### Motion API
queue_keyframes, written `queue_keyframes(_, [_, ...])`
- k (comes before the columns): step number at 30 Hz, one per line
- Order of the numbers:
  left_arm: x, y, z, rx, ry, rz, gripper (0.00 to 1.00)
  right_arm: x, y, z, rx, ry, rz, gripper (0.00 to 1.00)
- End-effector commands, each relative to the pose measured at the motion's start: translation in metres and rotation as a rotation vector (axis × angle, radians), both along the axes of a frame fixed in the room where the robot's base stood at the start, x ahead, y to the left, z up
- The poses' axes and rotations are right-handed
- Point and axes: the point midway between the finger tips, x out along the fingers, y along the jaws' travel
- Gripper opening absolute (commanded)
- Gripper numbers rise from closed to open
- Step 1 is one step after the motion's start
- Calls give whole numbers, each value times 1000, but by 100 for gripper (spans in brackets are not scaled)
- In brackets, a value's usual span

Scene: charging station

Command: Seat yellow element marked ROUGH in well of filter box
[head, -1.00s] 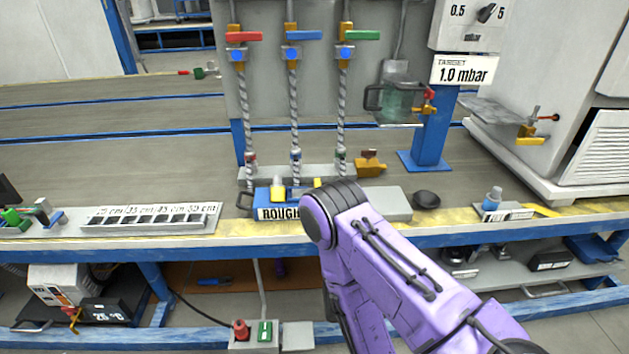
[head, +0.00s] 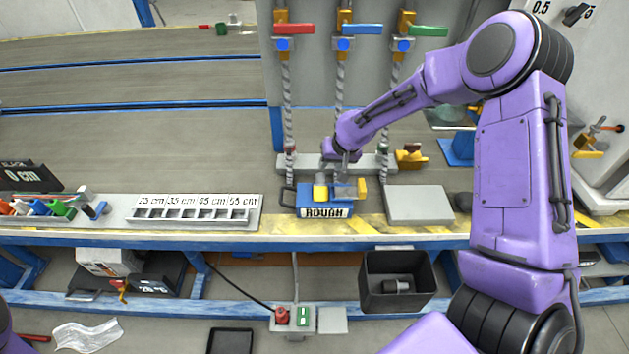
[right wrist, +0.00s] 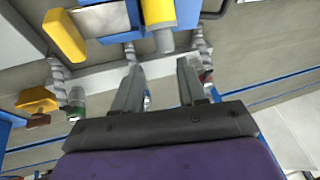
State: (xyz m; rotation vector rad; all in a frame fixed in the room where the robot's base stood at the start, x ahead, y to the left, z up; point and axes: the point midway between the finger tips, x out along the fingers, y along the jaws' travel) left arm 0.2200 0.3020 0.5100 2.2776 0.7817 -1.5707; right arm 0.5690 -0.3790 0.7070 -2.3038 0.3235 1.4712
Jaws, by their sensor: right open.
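The blue filter box (head: 311,200) sits on the bench edge, with a white label reading ROUGH on its front. A yellow cylindrical element (head: 320,191) is at the left of its top; I cannot tell whether it sits in a well. A yellow block (head: 362,188) is at the box's right end. My right gripper (head: 343,172) is open just above and behind the box. In the right wrist view, the fingers (right wrist: 158,80) are apart with nothing between them; the yellow element (right wrist: 159,14) and yellow block (right wrist: 65,36) lie beyond. My left gripper is not in view.
A grey plate (head: 419,204) lies right of the box, a slotted rack (head: 195,213) left. Hoses with red, blue and green valve handles (head: 360,29) rise behind. A black bin (head: 398,281) is below the bench edge. Bench behind the rack is clear.

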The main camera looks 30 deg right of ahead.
Motion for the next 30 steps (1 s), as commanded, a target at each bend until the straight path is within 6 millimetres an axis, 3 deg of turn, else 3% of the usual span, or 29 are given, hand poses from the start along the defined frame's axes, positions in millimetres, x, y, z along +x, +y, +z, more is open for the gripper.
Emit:
queue_keyframes(1, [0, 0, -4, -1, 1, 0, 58, 5, 4, -14, 1, 4, 5, 41])
queue_keyframes(6, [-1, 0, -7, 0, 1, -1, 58, 23, 16, -35, 2, 2, 24, 41])
queue_keyframes(14, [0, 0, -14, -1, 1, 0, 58, 40, 14, -76, 2, 3, 25, 41])
queue_keyframes(23, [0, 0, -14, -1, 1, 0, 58, 43, 13, -83, 2, 0, 22, 41])
queue_keyframes(27, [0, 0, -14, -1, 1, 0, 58, 43, 12, -83, 3, 0, 21, 3])
queue_keyframes(30, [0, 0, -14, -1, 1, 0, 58, 43, 12, -83, 2, 0, 20, 0])
